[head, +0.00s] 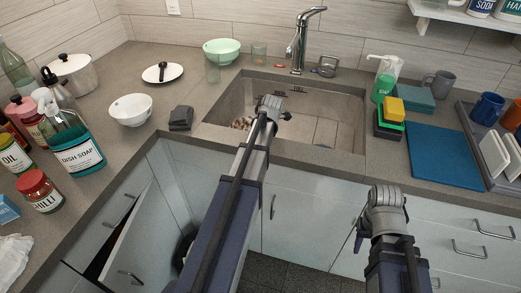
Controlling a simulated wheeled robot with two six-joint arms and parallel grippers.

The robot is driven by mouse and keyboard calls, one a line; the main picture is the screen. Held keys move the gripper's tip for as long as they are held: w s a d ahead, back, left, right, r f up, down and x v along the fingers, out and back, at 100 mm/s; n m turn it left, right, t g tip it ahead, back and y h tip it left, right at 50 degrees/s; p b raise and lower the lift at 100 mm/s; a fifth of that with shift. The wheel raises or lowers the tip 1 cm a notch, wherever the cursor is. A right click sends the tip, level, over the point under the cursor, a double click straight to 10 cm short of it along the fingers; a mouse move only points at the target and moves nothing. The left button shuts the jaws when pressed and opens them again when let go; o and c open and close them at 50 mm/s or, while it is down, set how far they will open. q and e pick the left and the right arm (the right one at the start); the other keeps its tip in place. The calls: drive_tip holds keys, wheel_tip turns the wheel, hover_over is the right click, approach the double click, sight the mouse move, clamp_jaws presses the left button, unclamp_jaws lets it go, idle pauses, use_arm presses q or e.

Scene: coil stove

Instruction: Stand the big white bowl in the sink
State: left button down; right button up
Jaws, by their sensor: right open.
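The white bowl (130,109) stands upright on the counter to the left of the sink, and it looks empty. The sink (345,120) is a grey rectangular basin set into the counter. My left gripper (271,105) is over the sink near its front edge, apart from the bowl; its fingers are hard to make out. My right gripper (386,196) is open in front of the counter, to the right of the sink and far from the bowl. Part of the sink's inside is hidden by my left arm.
A dark folded cloth (181,118) lies between bowl and sink. A green bowl (221,50) and glasses stand behind. The faucet (300,45) rises at the sink's back. A cabinet door (140,245) hangs open below. Small brownish things (242,123) lie in the sink.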

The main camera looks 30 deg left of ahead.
use_arm(q)
drive_tip(key=shift+f, duration=0.6)
drive_tip(key=shift+r, duration=0.15)
use_arm(e)
drive_tip(key=shift+f, duration=0.5)
drive_tip(key=shift+f, duration=0.1)
use_arm(q)
drive_tip(key=c, duration=1)
unclamp_jaws()
drive_tip(key=p+v, duration=1.1)
drive_tip(key=v, duration=0.1)
use_arm(e)
wheel_tip(320, 180, up, 12)
drive_tip(key=shift+f, duration=0.15)
